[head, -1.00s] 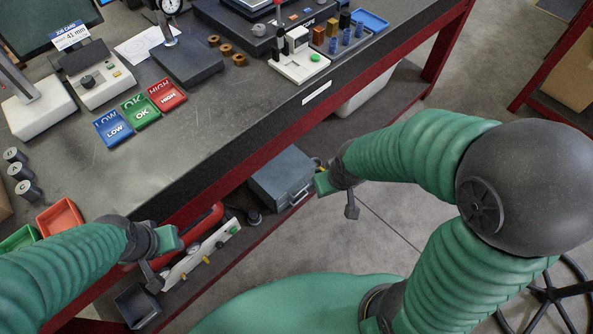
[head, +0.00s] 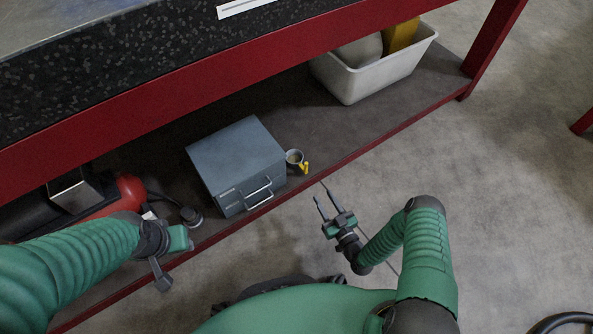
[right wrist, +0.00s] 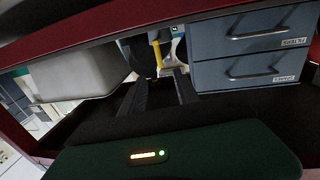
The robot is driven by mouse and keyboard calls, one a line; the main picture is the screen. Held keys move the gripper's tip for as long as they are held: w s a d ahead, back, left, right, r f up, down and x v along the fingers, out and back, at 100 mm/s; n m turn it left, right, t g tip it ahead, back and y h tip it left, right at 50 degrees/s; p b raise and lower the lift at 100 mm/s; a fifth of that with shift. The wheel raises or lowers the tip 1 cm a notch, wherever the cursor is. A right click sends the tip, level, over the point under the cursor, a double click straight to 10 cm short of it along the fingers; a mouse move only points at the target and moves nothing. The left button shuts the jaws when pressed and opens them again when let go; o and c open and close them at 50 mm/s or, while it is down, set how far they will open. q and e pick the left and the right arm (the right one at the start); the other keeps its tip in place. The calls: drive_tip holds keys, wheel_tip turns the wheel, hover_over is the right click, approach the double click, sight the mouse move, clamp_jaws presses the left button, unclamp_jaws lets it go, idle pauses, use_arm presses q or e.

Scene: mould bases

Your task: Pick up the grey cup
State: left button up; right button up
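The grey cup (head: 294,157) with a yellow handle (head: 304,168) stands on the lower shelf, right beside the blue-grey drawer cabinet (head: 236,160). My right gripper (head: 320,191) is open and empty, in front of the shelf edge and short of the cup, its fingers pointing toward it. In the right wrist view the yellow handle (right wrist: 157,56) shows just beyond the two parted fingers (right wrist: 160,76); the cup body is partly cut off and dark there. My left gripper (head: 172,258) hangs at the left, away from the cup; its opening is unclear.
A white bin (head: 372,80) with items stands farther right on the shelf (head: 335,135). The bench's red beam (head: 200,95) runs above. A red object (head: 125,192) and a small dark round item (head: 191,216) lie left of the cabinet. Shelf right of the cup is clear.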

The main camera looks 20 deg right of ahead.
drive_tip(key=w+a+b, duration=0.1)
drive_tip(key=w+b, duration=0.1)
drive_tip(key=w, duration=0.2)
drive_tip(key=w+f+b, duration=0.1)
drive_tip(key=w+b, duration=0.2)
drive_tip(key=w, duration=0.2)
drive_tip(key=w+a+b, duration=0.1)
drive_tip(key=w+b, duration=0.2)
drive_tip(key=w, duration=0.2)
drive_tip(key=shift+w+a+f, duration=0.1)
drive_tip(key=shift+a+f, duration=0.1)
drive_tip(key=shift+a, duration=0.1)
drive_tip(key=shift+w+r+b, duration=0.1)
drive_tip(key=shift+w+b, duration=0.2)
drive_tip(key=shift+w, duration=0.05)
drive_tip(key=shift+w+r, duration=0.1)
drive_tip(key=shift+r, duration=0.15)
clamp_jaws()
